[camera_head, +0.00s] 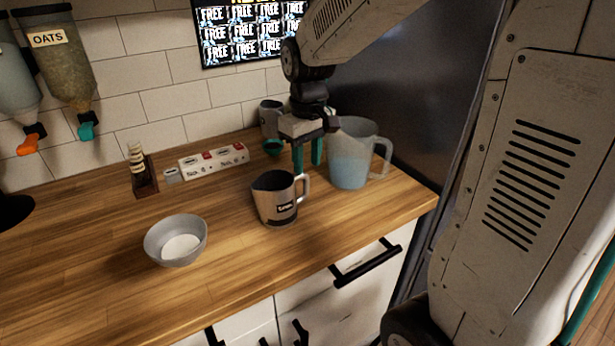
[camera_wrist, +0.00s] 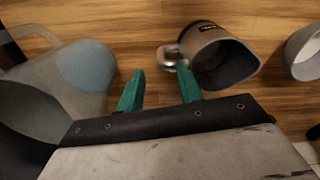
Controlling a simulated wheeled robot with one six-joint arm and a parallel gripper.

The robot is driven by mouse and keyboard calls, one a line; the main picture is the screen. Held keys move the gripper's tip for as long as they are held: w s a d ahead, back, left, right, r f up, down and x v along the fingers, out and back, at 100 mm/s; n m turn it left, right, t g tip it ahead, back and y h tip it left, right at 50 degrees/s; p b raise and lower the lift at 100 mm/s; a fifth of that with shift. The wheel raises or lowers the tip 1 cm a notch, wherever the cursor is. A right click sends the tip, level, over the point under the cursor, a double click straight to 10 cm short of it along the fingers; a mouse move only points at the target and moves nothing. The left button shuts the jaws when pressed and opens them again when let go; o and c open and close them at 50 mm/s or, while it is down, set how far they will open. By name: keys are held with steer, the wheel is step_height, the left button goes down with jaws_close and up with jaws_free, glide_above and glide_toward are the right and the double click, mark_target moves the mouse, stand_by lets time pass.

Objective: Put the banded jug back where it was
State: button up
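A metal jug with a dark label band (camera_head: 275,198) stands upright on the wooden counter, its handle on the right. It also shows in the wrist view (camera_wrist: 212,50), with its handle just beyond my fingertips. My gripper (camera_head: 308,158) points down behind and to the right of this jug, between it and the large clear jug. In the wrist view the teal fingers (camera_wrist: 160,85) are apart with nothing between them.
A large clear jug with bluish contents (camera_head: 350,158) stands close to the right of my gripper. A grey bowl (camera_head: 160,240) is at front left.

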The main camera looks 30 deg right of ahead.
step_height(320, 180, up, 5)
steer(key=shift+f, duration=0.1)
steer(key=s+a+m, duration=0.1)
steer(key=s+a, duration=0.1)
steer(key=s, duration=0.9)
steer(key=s+a+m+t, duration=0.1)
steer(key=s+a, duration=0.1)
steer(key=s, duration=0.9)
steer(key=shift+r, duration=0.3)
